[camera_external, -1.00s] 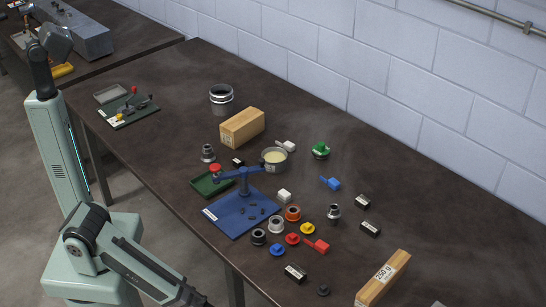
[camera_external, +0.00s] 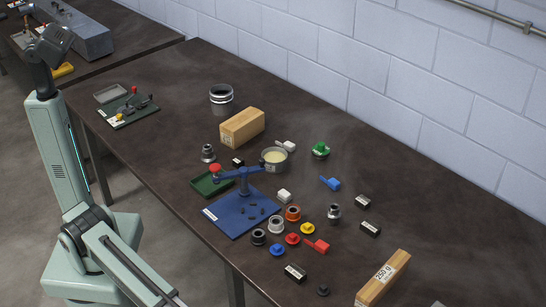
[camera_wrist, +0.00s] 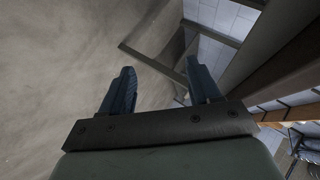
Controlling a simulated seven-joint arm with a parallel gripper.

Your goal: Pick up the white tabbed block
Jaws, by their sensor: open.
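Two small white blocks lie on the dark table (camera_external: 150,72) in the external view. One (camera_external: 287,146) sits just behind the round metal tin and seems to have a short tab on its left side. The other (camera_external: 284,196) lies right of the blue plate; I cannot tell whether it has a tab. My gripper (camera_wrist: 160,85) shows in the wrist view with its two dark fingers apart and nothing between them. It faces the floor and table legs, away from the blocks. In the external view my gripper is out of frame.
Near the white blocks are the tin (camera_external: 274,160), a blue plate with a post and arm (camera_external: 243,220), a wooden block (camera_external: 242,128), a blue tabbed block (camera_external: 331,183) and a red tabbed block (camera_external: 317,246). Several coloured discs and rings crowd the middle. The back right is clear.

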